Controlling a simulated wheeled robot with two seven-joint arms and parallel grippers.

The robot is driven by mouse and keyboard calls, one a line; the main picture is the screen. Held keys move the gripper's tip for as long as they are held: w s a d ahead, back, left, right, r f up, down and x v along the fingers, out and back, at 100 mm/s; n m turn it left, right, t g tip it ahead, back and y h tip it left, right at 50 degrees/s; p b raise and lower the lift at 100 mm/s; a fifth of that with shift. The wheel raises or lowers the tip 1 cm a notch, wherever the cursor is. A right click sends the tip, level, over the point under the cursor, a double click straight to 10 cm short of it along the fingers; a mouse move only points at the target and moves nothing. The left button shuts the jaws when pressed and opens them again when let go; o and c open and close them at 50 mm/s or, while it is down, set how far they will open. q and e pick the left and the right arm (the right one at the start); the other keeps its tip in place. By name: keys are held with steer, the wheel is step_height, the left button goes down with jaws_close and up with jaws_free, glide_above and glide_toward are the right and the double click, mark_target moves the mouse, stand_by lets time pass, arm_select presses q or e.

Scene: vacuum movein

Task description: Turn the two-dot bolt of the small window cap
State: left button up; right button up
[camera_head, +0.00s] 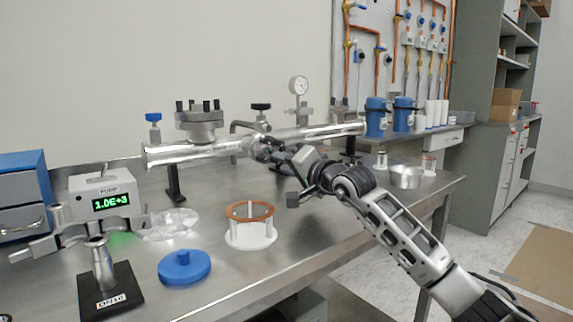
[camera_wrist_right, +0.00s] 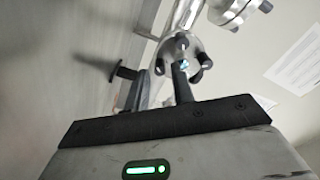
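My right arm comes in from the right in the head view, and its gripper (camera_head: 276,154) is at the front side of the polished steel tube (camera_head: 195,151). The small window cap (camera_wrist_right: 177,49) shows in the right wrist view as a round metal flange with dark bolts around its rim. A dark finger of my right gripper (camera_wrist_right: 181,80) reaches up to the cap's lower edge, by one bolt. Contact, and whether the fingers are shut on that bolt, cannot be made out. The dot marks are too small to read. My left gripper is not in view.
A large bolted flange (camera_head: 199,122) tops the tube, beside a gauge (camera_head: 299,86).

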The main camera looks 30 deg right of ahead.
jaws_close()
